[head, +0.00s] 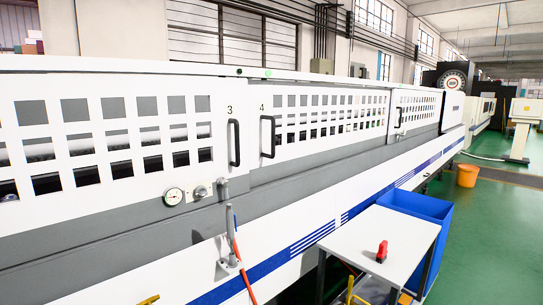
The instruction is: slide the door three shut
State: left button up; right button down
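Door three (218,163) is a white sliding panel with rows of square windows at the left of the head view. The number 3 is printed near its right end. Its dark upright handle (234,142) is just below and right of the number. Door four (300,146) is to its right, with its own dark handle (267,136) close to the handle of door three. The two panels' ends lie close together between the handles; I cannot tell whether a gap is open there. Neither of my grippers can be made out in this view.
A gauge (173,196) and a grey pipe fitting with an orange hose (242,262) sit below door three. A pale table (372,245) with a red object (381,251) and a blue bin (420,207) stand at right. Small yellow pieces (148,300) at the bottom edge are unclear.

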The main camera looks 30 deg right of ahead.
aim_at(32, 227)
jog(key=i, duration=1.15)
jog(key=u, duration=0.35)
